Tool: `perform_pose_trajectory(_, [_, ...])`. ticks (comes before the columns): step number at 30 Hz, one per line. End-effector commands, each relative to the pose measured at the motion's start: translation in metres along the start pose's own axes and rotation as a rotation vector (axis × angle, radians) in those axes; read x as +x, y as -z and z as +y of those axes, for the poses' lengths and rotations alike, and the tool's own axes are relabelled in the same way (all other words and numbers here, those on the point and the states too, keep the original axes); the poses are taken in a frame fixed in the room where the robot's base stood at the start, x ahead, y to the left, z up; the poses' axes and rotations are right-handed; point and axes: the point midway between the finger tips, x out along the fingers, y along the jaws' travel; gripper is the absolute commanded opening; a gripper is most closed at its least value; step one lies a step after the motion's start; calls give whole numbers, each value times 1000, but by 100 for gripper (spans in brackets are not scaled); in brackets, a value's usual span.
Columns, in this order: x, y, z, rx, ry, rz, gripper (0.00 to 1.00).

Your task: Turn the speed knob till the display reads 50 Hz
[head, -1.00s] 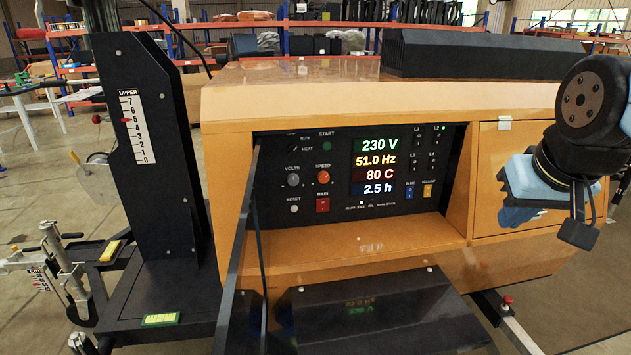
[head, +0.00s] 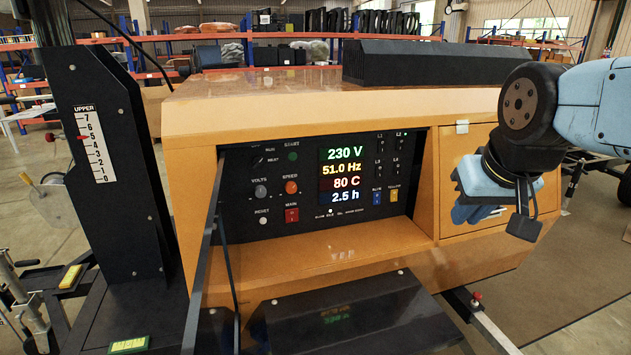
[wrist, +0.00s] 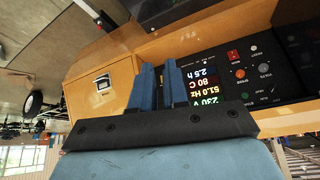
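The orange speed knob (head: 291,187) is on the black control panel, between the grey volts knob (head: 260,191) and the display (head: 342,175). The display reads 230 V, 51.0 Hz, 80 C and 2.5 h. My gripper (head: 478,212) is right of the panel opening, apart from the knob; its fingertips are hard to see there. In the wrist view, which is upside down, my gripper's two blue fingers (wrist: 159,70) stand a narrow gap apart with nothing between them. The speed knob also shows there (wrist: 240,73), right of the fingers.
A red main switch (head: 292,215) sits just below the speed knob, and a green start button (head: 292,156) above. The open panel door (head: 201,260) stands at the left of the opening. A closed orange compartment door (head: 465,185) is behind my gripper. A black mast (head: 125,170) rises at left.

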Motion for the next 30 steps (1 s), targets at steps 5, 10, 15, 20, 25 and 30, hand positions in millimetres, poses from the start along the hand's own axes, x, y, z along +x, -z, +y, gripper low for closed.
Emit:
perform_pose_trajectory(5, [25,37,-17,18,32,69,32])
perform_pose_trajectory(10, [59,85,-46,59,86,176,48])
perform_pose_trajectory(15, [93,126,-76,110,145,278,63])
perform_pose_trajectory(20, [124,158,-106,165,205,370,63])
perform_pose_trajectory(25, [156,185,-138,232,270,464,63])
perform_pose_trajectory(30, [188,203,-169,306,335,554,63])
